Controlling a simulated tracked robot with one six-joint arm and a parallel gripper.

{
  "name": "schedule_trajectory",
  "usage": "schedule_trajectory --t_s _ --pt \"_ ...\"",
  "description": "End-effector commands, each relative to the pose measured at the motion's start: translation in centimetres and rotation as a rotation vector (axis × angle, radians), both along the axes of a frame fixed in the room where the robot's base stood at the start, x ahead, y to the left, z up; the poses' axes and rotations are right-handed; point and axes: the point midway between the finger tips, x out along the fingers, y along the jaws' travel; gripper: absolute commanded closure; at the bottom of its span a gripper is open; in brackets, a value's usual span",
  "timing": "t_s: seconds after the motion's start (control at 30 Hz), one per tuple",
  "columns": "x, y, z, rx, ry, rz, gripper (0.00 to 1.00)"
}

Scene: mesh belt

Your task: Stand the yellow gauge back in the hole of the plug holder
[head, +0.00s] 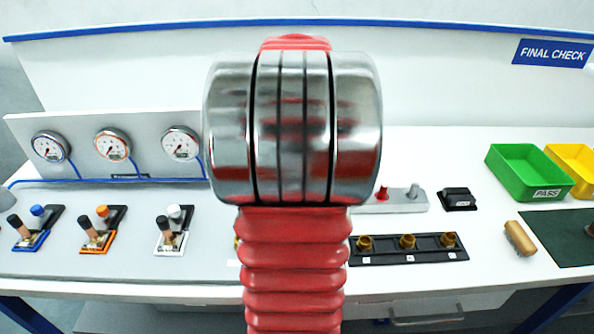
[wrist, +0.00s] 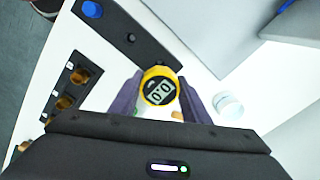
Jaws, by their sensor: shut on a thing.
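The yellow gauge (wrist: 158,88), with a round digital face, shows in the wrist view between the two dark fingers of my gripper (wrist: 158,98). My gripper is shut on it. The gauge's face is turned to the wrist camera, and its lower end is hidden. Just beyond it lies a dark grey strip, seemingly the plug holder (wrist: 112,30), with a blue plug (wrist: 92,9) at one end and a small dark hole. Whether the gauge touches the strip, I cannot tell. In the head view my arm hides my gripper and the gauge.
A black strip with brass fittings (head: 407,242) lies near the bench front; it also shows in the wrist view (wrist: 72,88). A grey block with red and grey plugs (head: 398,205) sits behind it. A white cylinder (wrist: 228,105) stands right of my gripper. A gauge panel (head: 85,130) stands left.

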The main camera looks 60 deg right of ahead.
Motion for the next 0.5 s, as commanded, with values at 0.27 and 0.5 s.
schedule_trajectory --t_s 0.27,0.5 --pt "0.0 0.0 -1.3 0.002 0.001 0.001 0.87" --pt "0.1 0.1 -2.9 0.002 0.001 0.002 0.87"
